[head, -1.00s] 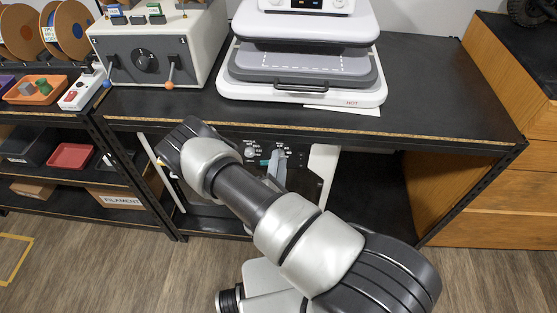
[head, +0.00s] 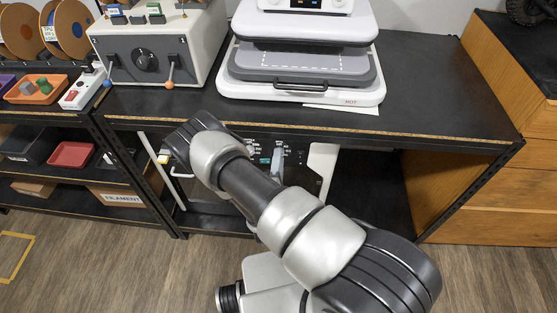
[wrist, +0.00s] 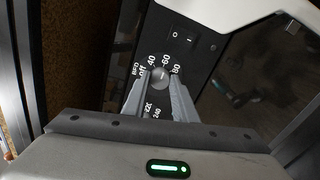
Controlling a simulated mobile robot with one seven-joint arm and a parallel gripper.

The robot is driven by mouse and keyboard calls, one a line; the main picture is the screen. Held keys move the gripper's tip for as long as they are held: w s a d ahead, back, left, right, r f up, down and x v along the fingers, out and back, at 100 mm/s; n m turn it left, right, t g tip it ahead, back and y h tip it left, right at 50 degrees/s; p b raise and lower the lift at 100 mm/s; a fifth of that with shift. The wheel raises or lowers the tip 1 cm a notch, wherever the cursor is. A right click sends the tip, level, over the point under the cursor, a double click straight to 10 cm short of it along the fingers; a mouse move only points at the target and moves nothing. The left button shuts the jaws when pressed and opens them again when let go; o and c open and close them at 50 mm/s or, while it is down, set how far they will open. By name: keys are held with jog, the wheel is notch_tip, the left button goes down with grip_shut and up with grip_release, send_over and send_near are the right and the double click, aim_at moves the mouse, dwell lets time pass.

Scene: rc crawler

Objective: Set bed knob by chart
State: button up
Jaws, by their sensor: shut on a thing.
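A round grey knob (wrist: 161,75) sits on a dark control panel (wrist: 211,62) in the wrist view. White marks ring it, including "off", 40, 60, 80 and 240. My gripper (wrist: 158,84) is shut on the knob, one finger on each side. The knob's pointer is too small to read surely. In the head view the panel (head: 297,158) shows on a machine under the workbench, partly hidden behind my arm. No chart can be made out.
The workbench top (head: 430,110) runs above the panel, with a heat press (head: 310,90) and a grey control box (head: 200,35) on it. A rocker switch (wrist: 181,37) is close to the knob. A wooden cabinet (head: 490,190) stands at the right.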

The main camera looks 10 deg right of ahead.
jog(key=shift+f, duration=0.1)
jog(key=o, duration=1)
jog(key=shift+o, duration=0.2)
jog(key=v, duration=1.7)
jog(key=shift+s, duration=0.3)
